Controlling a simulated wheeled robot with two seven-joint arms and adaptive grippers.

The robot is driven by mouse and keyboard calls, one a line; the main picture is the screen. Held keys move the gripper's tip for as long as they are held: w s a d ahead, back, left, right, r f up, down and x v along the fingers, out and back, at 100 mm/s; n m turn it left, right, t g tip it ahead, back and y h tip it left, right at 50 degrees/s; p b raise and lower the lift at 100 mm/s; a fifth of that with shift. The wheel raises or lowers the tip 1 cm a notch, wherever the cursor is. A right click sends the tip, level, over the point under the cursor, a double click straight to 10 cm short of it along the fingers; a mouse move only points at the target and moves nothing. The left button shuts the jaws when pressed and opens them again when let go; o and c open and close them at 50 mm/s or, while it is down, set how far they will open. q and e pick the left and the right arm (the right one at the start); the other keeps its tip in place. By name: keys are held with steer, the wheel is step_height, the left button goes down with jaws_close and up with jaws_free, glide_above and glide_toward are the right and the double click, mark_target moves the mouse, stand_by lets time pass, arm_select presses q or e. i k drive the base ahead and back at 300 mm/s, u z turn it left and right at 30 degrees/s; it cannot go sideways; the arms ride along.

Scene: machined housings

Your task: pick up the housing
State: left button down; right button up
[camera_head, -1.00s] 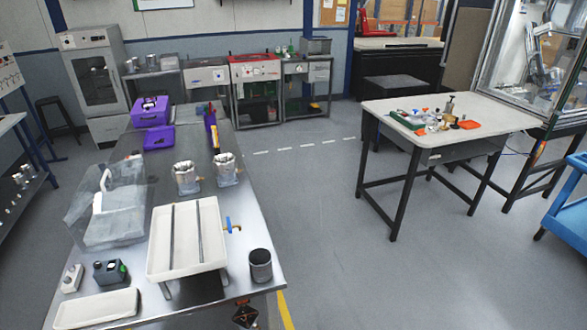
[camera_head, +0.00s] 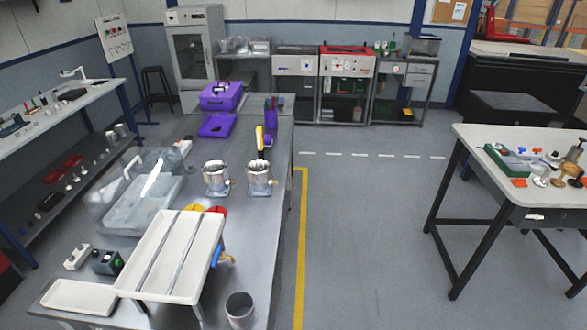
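No part is plainly recognisable as the housing. Two silvery metal pots, a left one (camera_head: 216,178) and a right one (camera_head: 260,178), stand upright side by side on the long steel table (camera_head: 262,228); I cannot tell if either is a housing. Small metal and brass parts (camera_head: 568,172) sit on the white-topped table (camera_head: 500,143) at the right, too small to make out. Neither of my grippers is in view.
On the steel table are a white tray rack (camera_head: 172,256), a clear box (camera_head: 130,205), a purple case (camera_head: 221,96), a grey cup (camera_head: 240,308) and a flat white tray (camera_head: 79,297). A shelved bench (camera_head: 70,105) stands left. The floor between the tables is clear.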

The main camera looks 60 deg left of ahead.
mark_target(259, 174)
steer(key=i, duration=2.2)
steer(key=u, duration=3.45)
